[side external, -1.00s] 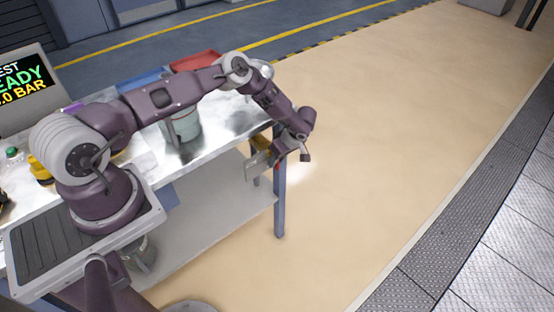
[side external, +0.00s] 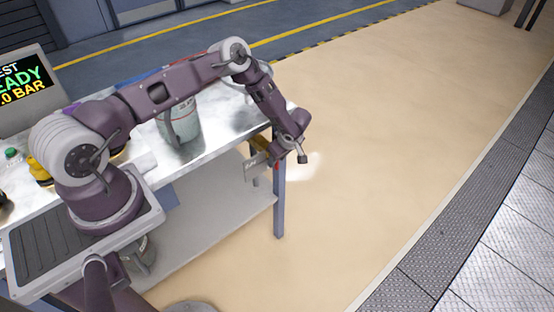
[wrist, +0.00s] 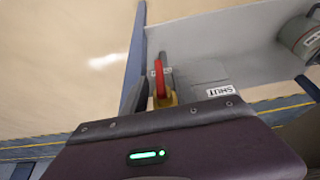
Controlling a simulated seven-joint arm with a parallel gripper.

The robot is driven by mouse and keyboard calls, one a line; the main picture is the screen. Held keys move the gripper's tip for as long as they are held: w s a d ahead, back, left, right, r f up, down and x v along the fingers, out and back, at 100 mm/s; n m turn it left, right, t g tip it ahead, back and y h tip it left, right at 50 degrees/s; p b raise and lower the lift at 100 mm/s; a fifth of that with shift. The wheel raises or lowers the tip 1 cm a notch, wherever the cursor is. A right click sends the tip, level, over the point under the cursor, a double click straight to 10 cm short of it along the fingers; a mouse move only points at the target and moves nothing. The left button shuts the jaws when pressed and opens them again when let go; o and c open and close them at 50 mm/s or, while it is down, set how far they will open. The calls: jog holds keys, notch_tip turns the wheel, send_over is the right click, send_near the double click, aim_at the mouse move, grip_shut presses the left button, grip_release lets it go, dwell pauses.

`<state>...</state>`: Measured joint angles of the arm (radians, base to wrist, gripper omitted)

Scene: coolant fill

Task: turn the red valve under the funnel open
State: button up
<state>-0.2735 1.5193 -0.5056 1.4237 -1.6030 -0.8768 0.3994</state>
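The red valve handle (wrist: 160,78) stands out in the wrist view as a narrow lever on a yellow-brass body (wrist: 166,99). A white SHUT label (wrist: 220,90) is on the grey panel to its right. A second label (wrist: 152,72) is partly behind the handle and unreadable. In the side external view a small red bit (side external: 277,166) shows by the table leg, close to my gripper (side external: 254,168). My gripper is beside the table's end, below the top. Its fingertips are not clear, and I cannot tell whether it touches the handle. No funnel is clearly visible.
A pale canister (side external: 182,122) stands on the metal table (side external: 215,132). A blue-grey table leg (side external: 280,205) is just beside my gripper. A lower shelf (side external: 215,215) runs beneath. The beige floor (side external: 400,130) to the right is clear.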

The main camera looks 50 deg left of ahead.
jog(key=v, duration=0.6)
jog(key=shift+r, duration=0.15)
